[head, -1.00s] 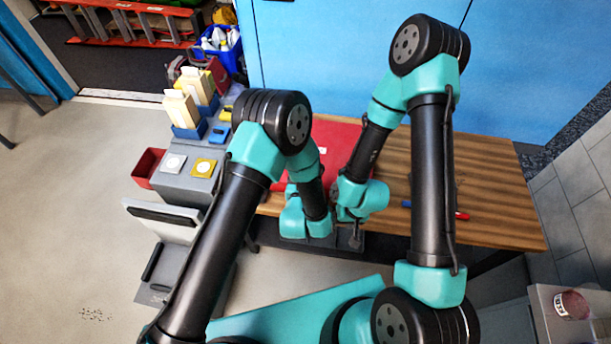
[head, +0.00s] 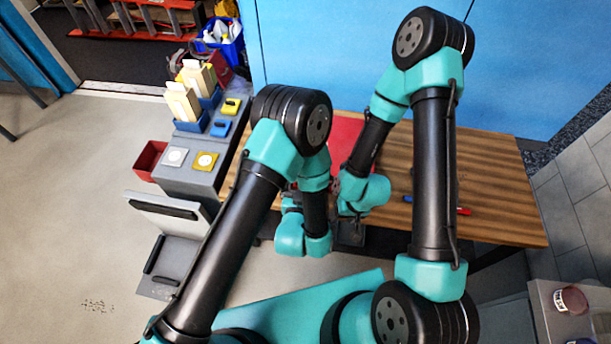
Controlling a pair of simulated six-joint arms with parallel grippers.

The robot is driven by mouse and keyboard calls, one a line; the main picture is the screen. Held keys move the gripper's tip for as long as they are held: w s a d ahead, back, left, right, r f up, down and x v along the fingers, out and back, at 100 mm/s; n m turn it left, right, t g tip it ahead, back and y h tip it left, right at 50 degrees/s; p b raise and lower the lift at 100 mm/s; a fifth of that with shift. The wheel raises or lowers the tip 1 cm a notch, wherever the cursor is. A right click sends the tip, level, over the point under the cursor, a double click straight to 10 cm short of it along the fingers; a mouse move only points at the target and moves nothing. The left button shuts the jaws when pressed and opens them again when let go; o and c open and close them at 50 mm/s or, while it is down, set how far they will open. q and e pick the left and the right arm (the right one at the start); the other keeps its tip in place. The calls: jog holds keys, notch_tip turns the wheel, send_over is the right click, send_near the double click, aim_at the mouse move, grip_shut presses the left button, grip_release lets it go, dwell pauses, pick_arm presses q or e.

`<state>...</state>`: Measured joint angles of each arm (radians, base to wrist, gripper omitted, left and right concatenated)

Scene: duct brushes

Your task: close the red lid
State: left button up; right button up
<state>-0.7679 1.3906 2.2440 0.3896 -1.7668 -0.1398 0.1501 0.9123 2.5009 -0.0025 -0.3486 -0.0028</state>
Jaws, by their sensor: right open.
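A red panel (head: 346,134), which looks like the red lid, shows on the wooden table between my two arms. My left arm covers much of it, and I cannot tell how far open it stands. My right gripper (head: 350,229) is open, pointing down at the table's front edge, below and in front of the red panel. My left gripper is hidden behind its own teal wrist, left of the right gripper.
The wooden table (head: 490,190) is mostly clear on the right, with a small red-ended tool (head: 464,211) partly behind my right arm. A grey side bench (head: 190,178) holds blue and yellow pieces. A red bin (head: 150,158) stands left of it.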

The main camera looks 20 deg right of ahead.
pick_arm(q)
jog(key=shift+v, duration=2.3)
jog(key=shift+a, duration=0.1)
jog(key=w+a+f+n+g+y, duration=0.2)
jog(key=a+f+g, duration=0.2)
jog(key=a, duration=0.4)
jog(key=w+a+f+n+g+y, duration=0.2)
jog(key=a+f+g, duration=0.1)
jog(key=a, duration=0.6)
jog(key=s+a+n+g, duration=0.1)
jog(key=s+a+g, duration=0.2)
jog(key=a, duration=0.4)
jog(key=s+a+f+n+g, duration=0.1)
jog(key=s+a+g, duration=0.3)
jog(key=s+a, duration=0.2)
jog(key=shift+a+f+n+h, duration=0.2)
jog(key=shift+a+n+h, duration=0.2)
jog(key=shift+a, duration=0.7)
